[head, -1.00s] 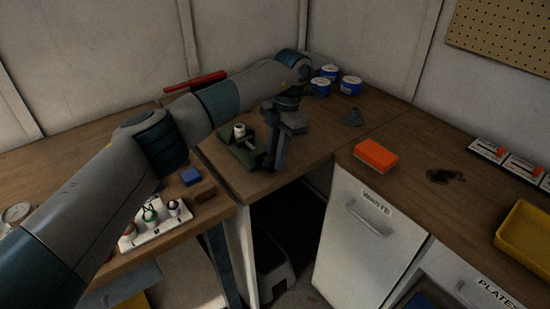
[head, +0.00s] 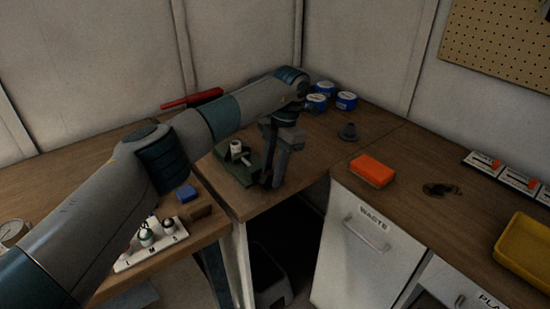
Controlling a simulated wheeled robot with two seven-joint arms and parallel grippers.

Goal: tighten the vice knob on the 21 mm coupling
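The green vice (head: 238,173) stands on the wooden bench near its front edge, left of centre. A pale cylindrical coupling (head: 236,147) sits upright in it. A small light bar or knob part shows just below and right of the coupling; the rest of the knob is hard to make out. My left gripper (head: 269,183) points down at the vice's right side, its fingers close beside the vice. I cannot tell whether it touches the knob or how far its fingers are apart. My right gripper is not in view.
Blue-and-white tins (head: 319,103) stand at the back corner, near a grey funnel-like piece (head: 348,132). An orange block (head: 372,170) and a yellow tray (head: 524,249) lie on the right counter. A white rack (head: 151,246) with fittings and a blue block (head: 186,193) are at left.

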